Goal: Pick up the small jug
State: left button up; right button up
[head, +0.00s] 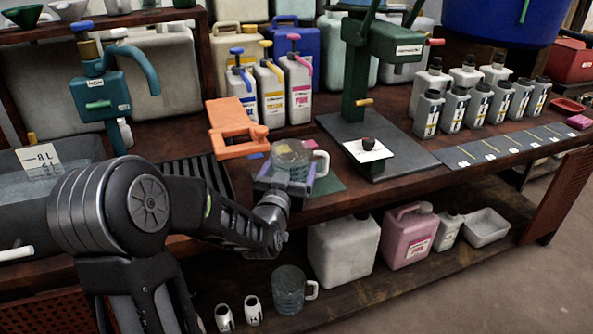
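A clear grey jug (291,155) with a white handle on its right is at the front edge of the bench. My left gripper (285,180) is at this jug, its dark fingers low and near its sides. The wrist hides much of the grip, so I cannot tell whether the fingers touch or press on it. A similar clear jug (288,290) with a white handle stands on the lower shelf. I cannot surely tell which jug is the smaller. My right gripper is not in view.
An orange clamp-like piece (232,128) is just behind the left gripper. A green stand (355,85) with a grey base is to the right. Several grey bottles (455,105) line the bench. White (343,248) and pink (408,235) canisters stand on the shelf below.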

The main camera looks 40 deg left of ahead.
aim_at(285, 167)
pick_arm(q)
jog(key=c, duration=1)
jog(key=shift+r, duration=0.1)
